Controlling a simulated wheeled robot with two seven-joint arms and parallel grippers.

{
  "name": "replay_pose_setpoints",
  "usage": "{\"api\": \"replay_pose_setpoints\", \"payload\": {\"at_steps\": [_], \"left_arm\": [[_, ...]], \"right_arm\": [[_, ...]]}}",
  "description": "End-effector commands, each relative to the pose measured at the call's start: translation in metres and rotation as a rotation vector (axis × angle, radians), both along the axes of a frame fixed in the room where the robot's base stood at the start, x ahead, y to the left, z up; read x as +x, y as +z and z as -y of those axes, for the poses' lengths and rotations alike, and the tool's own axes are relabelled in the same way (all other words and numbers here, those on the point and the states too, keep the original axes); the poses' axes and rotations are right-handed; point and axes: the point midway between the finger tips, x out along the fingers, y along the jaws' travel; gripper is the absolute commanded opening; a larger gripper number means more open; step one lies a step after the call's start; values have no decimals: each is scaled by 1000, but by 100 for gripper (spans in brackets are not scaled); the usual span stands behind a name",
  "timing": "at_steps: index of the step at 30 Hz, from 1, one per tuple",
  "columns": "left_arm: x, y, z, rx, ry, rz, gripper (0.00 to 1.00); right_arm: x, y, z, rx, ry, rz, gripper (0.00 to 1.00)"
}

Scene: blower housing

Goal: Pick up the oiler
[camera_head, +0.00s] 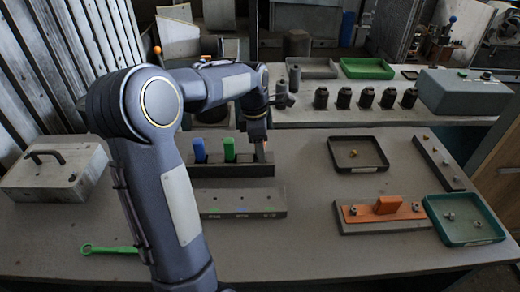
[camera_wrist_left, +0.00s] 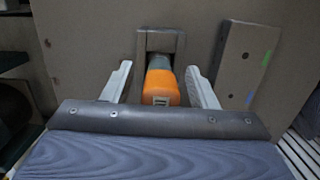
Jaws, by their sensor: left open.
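The thing I take to be the oiler (camera_wrist_left: 160,86) has an orange end and a grey part behind it. In the left wrist view it stands in the end of a dark rack (camera_wrist_left: 143,45), between my left fingers. My left gripper (camera_head: 262,153) is open over the right end of the same rack (camera_head: 230,190) in the head view. The fingers (camera_wrist_left: 160,84) lie on both sides of the orange end, with a visible gap on each side. The gripper and arm hide this item in the head view. My right gripper is not in view.
Blue (camera_head: 199,150) and green (camera_head: 229,149) handles stand in the rack, left of my gripper. A grey block with holes (camera_head: 240,200) lies in front. An orange part (camera_head: 388,204), a black tray (camera_head: 358,140) and a teal tray (camera_head: 490,238) are at right.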

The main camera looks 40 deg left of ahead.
Motion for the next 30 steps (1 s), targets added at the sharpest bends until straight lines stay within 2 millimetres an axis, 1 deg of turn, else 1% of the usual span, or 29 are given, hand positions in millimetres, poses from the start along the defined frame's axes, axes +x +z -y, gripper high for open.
{"api": "replay_pose_setpoints", "payload": {"at_steps": [5, 17, 26, 30], "left_arm": [[0, 0, 0, 0, -1, 0, 53], [0, 0, 0, 0, -1, 0, 0], [0, 3, 0, 0, -1, 1, 0], [1, 12, 0, 2, -1, 4, 0]], "right_arm": [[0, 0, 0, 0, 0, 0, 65], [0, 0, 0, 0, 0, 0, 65], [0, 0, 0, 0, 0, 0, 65], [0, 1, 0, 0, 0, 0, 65]]}}
